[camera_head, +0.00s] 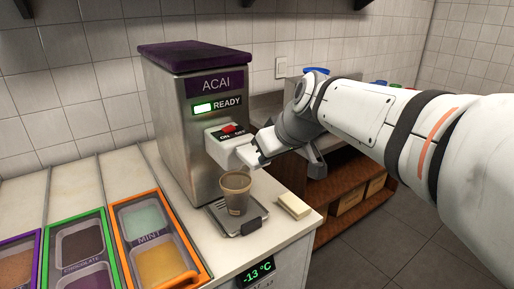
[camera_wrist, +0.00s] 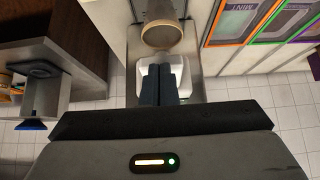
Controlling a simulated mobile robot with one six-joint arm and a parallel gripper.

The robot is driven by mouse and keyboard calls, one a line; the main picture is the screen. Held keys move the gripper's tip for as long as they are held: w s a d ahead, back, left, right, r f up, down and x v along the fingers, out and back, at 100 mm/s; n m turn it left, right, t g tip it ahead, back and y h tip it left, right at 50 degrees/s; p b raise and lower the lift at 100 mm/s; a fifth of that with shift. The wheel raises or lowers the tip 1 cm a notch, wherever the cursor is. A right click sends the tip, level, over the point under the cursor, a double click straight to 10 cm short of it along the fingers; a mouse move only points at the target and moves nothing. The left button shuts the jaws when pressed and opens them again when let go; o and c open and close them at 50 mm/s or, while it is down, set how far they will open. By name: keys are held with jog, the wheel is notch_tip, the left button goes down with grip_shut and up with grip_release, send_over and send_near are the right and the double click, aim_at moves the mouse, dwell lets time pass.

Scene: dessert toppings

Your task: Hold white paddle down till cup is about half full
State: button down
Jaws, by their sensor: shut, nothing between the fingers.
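The ACAI machine (camera_head: 185,130) has a lit green READY light and a red switch on its front. The white paddle (camera_head: 246,154) sticks out below that switch, and it shows around my fingers in the wrist view (camera_wrist: 182,78). My gripper (camera_head: 262,159) is shut with nothing between its fingers. Its fingertips (camera_wrist: 163,70) overlap the paddle; I cannot tell whether they press it. A brown paper cup (camera_head: 236,195) stands upright on the drip tray (camera_head: 258,226) below the paddle. The cup's rim shows in the wrist view (camera_wrist: 145,38); its fill level is unclear.
A pale block (camera_head: 294,206) lies on the counter right of the tray. Framed topping bins, including mint (camera_head: 148,222), fill the counter at left. A -13 °C display (camera_head: 260,271) is on the counter front. A wooden shelf unit (camera_head: 345,200) stands behind, under my arm.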

jog(key=p+v, duration=0.1)
jog(key=v, duration=0.6)
jog(key=shift+s+d+p, duration=0.2)
jog(key=shift+p, duration=0.1)
jog(key=shift+f, duration=0.1)
jog(key=s+d+f+m+g+h+p, duration=0.1)
jog(key=s+d+f+m+g+h, duration=0.1)
jog(key=s+f, duration=0.5)
jog(key=s+d+f+m+g+h+p, duration=0.1)
jog(key=s+d+f+m+h, duration=0.1)
jog(key=s+d+f+m, duration=0.2)
jog(key=s+d+f, duration=0.1)
jog(key=s+f, duration=0.2)
jog(key=f, duration=0.3)
jog(key=shift+s+d+g, duration=0.3)
jog(key=shift+d+g, duration=0.05)
jog(key=shift+g, duration=0.05)
